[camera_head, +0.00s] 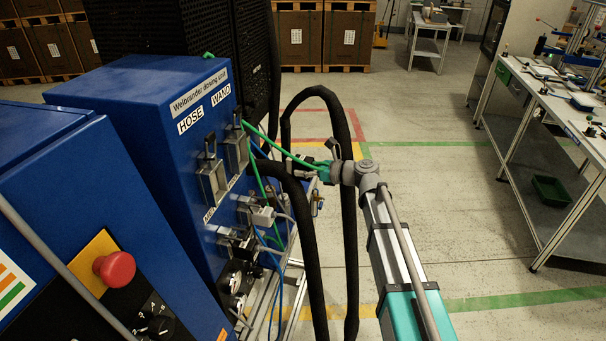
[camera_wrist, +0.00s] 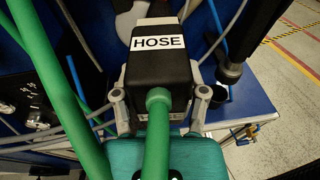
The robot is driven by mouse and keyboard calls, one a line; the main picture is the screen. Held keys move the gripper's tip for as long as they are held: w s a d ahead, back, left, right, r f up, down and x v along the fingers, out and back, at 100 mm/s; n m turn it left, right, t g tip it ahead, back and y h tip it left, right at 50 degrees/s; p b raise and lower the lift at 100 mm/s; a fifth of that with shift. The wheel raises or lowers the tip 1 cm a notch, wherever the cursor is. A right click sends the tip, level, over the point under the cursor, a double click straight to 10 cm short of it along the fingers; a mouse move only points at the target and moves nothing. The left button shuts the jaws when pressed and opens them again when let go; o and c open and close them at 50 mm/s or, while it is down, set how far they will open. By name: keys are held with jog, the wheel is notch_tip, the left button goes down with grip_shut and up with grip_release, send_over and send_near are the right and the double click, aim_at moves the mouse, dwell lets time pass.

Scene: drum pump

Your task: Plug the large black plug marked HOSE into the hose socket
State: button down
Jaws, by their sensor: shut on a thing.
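The black plug marked HOSE (camera_wrist: 158,75) fills the middle of the wrist view, with a thick green cable coming out of its near end. My gripper (camera_wrist: 158,108) is shut on it, one grey finger on each side. In the head view my gripper (camera_head: 322,171) is to the right of the blue dosing unit, clear of its front face; the plug cannot be made out clearly there. The hose socket (camera_head: 211,180), a grey metal frame with a lever, is on that face below the HOSE label. I cannot see into its opening.
A second similar socket (camera_head: 236,153) sits beside it under the WAND label. Thick black hoses (camera_head: 349,240) loop close to my gripper, and green and blue lines hang before the unit. A red emergency button (camera_head: 114,268) is at the left. The floor to the right is open up to a workbench (camera_head: 545,120).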

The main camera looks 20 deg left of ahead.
jog(key=d+r+p, duration=0.4)
jog(key=r+p, duration=0.4)
jog(key=r, duration=0.1)
jog(key=d+r+m+t+p, duration=0.1)
jog(key=d+r+p, duration=0.4)
jog(key=r+p, duration=0.4)
jog(key=shift+w+d+r, duration=0.3)
jog(key=shift+w+r, duration=0.1)
jog(key=shift+s, duration=0.15)
